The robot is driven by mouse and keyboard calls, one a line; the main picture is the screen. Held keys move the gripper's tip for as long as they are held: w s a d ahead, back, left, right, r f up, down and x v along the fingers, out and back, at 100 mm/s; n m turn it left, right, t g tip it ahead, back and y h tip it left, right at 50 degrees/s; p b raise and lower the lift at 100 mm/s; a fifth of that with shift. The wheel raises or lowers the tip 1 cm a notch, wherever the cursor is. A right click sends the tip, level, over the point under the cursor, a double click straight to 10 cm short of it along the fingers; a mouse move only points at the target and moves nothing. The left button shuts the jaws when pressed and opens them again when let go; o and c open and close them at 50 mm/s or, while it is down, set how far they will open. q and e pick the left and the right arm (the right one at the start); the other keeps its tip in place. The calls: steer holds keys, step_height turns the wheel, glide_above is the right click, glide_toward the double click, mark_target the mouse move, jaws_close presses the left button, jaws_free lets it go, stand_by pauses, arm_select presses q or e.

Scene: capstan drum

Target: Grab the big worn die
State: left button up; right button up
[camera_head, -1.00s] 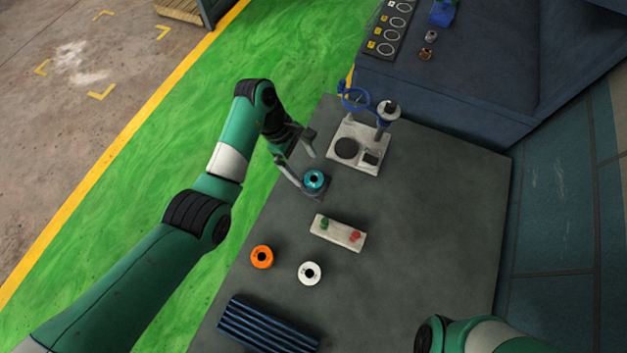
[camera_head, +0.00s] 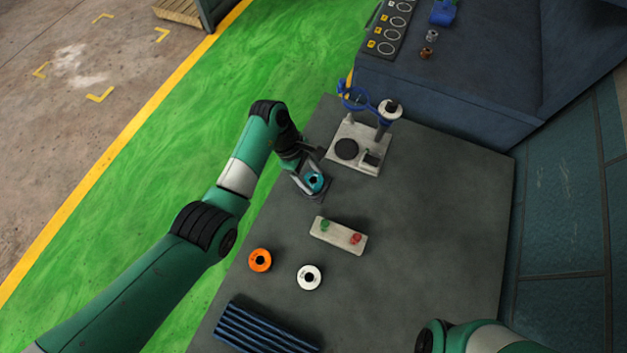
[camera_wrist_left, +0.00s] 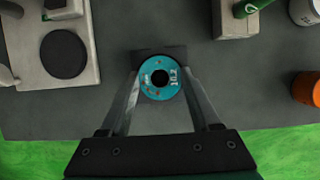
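A teal ring-shaped die (camera_head: 314,181) with a dark centre hole is near the left edge of the grey table. It also shows in the left wrist view (camera_wrist_left: 161,94), with printed marks and small reddish spots on its face. A dark block shows behind it there. My left gripper (camera_head: 309,182) has one finger on each side of the teal die, apparently touching it. No gap shows between fingers and die. An orange die (camera_head: 260,260) and a white die (camera_head: 309,277) lie nearer the front. My right gripper is out of view.
A light fixture (camera_head: 374,164) with a blue handwheel and post stands behind the teal die. A pale box (camera_head: 324,241) with green and red buttons lies in front. A ribbed blue block (camera_head: 262,330) is at the front. The table's right side is clear.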

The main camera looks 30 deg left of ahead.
mark_target(319, 182)
arm_select(q)
jaws_close()
steer(key=shift+r, duration=0.1)
steer(key=shift+r, duration=0.45)
step_height(319, 182, up, 3)
steer(key=shift+f+p, duration=0.15)
steer(key=shift+p, duration=0.75)
steer(key=s+r+p, duration=0.9)
steer(key=s+p, duration=0.5)
steer(key=shift+d+r+p, duration=0.15)
steer(key=shift+d+p, duration=0.2)
steer(key=shift+d, duration=0.05)
